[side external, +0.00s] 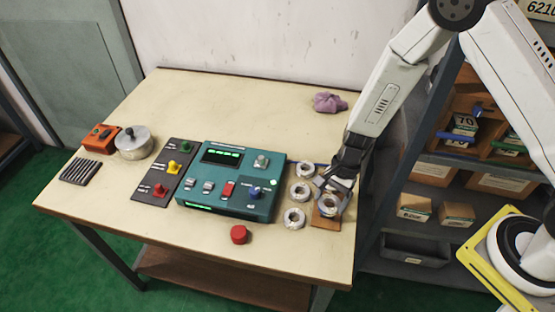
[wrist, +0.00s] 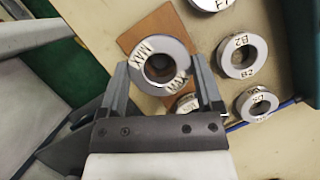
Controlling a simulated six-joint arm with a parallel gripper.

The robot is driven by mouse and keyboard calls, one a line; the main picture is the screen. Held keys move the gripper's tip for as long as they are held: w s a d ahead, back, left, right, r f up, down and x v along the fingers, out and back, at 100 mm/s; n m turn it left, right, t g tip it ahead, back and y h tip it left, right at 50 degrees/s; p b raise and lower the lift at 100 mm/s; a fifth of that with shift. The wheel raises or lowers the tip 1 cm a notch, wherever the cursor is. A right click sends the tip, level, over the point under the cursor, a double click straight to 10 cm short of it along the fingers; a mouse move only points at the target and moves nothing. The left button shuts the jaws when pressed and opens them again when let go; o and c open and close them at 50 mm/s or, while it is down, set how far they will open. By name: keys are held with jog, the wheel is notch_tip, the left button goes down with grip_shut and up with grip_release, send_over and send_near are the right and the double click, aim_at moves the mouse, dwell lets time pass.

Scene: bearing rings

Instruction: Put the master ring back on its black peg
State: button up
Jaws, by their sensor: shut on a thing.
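The master ring, a light metal ring with "MAX" labels on its face, is between the fingers of my gripper (wrist: 163,78) in the wrist view (wrist: 181,50). My gripper is shut on it. In the side view my gripper (side external: 329,189) points down at the brown pad (side external: 322,224) near the table's right edge, with the ring (side external: 329,211) over the pad. I cannot tell whether the ring touches the pad. The pad also shows in the wrist view (wrist: 132,38). I cannot make out the black peg.
Three similar rings (side external: 300,192) stand in a column left of the pad. In the wrist view another ring (wrist: 185,104) is partly hidden by my gripper. A teal control box (side external: 215,205) and a red button (side external: 239,234) lie further left. A purple cloth (side external: 329,103) lies behind.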

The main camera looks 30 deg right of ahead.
jog(key=shift+f, duration=1.15)
dwell(1.7)
jog(key=o, duration=1.3)
jog(key=shift+r, duration=3.75)
